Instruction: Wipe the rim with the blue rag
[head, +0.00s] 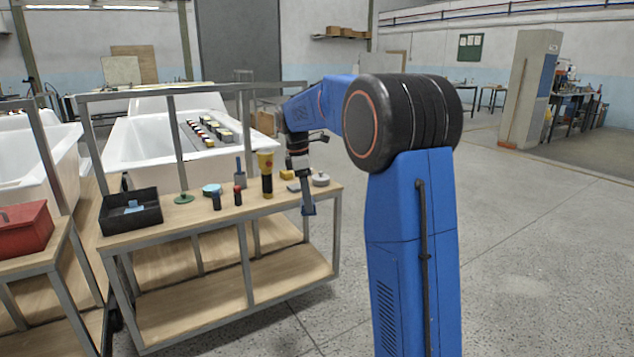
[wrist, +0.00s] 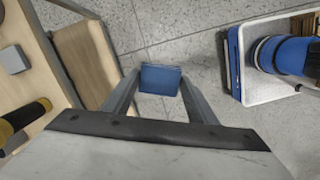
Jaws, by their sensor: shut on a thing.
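My gripper (head: 305,187) hangs fingers down beside the right end of the wooden bench. In the wrist view, its two fingers (wrist: 160,88) are shut on a blue folded piece, which I take for the blue rag (wrist: 161,77). Another white shell (head: 62,143) is at the far left.
The bench (head: 165,235) carries a black tray (head: 112,219), a yellow-topped bottle (head: 266,175), dark small bottles and a light blue disc (head: 212,188). A metal frame rises behind these. A red box (head: 22,230) is at left.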

